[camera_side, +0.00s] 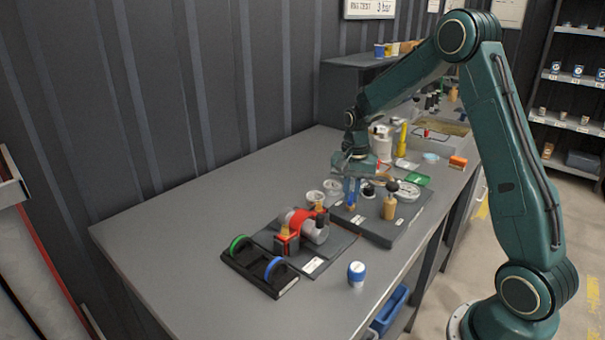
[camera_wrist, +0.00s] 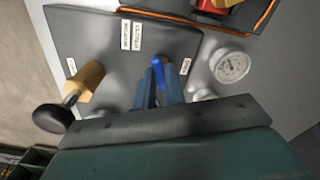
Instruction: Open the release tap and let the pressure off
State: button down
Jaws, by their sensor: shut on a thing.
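My gripper (camera_wrist: 160,92) has blue fingers pointing down at a dark grey panel (camera_wrist: 90,38). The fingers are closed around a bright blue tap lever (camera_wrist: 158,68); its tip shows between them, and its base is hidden. In the side view my gripper (camera_side: 351,192) is low over the back part of the panel (camera_side: 377,230). A round white pressure gauge (camera_wrist: 232,66) stands right of the lever in the wrist view; its reading is too small to tell. A brass cylinder with a black knob (camera_wrist: 85,82) is on the left of the panel.
A red-and-grey pump unit (camera_side: 305,227) is in front of the panel, near a black holder with green and blue rings (camera_side: 262,270). A blue-and-white can (camera_side: 356,273) stands by the bench's front edge. The bench's left is clear.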

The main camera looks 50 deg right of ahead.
aim_at(351, 196)
jog(key=n, duration=0.6)
jog(key=shift+n, duration=0.3)
jog(key=n, duration=0.6)
jog(key=shift+n, duration=0.4)
jog(key=c, duration=1.5)
grip_release()
jog(key=shift+o, duration=0.2)
jog(key=shift+r, duration=0.1)
notch_tip(351, 196, up, 14)
jog(key=shift+f, duration=0.2)
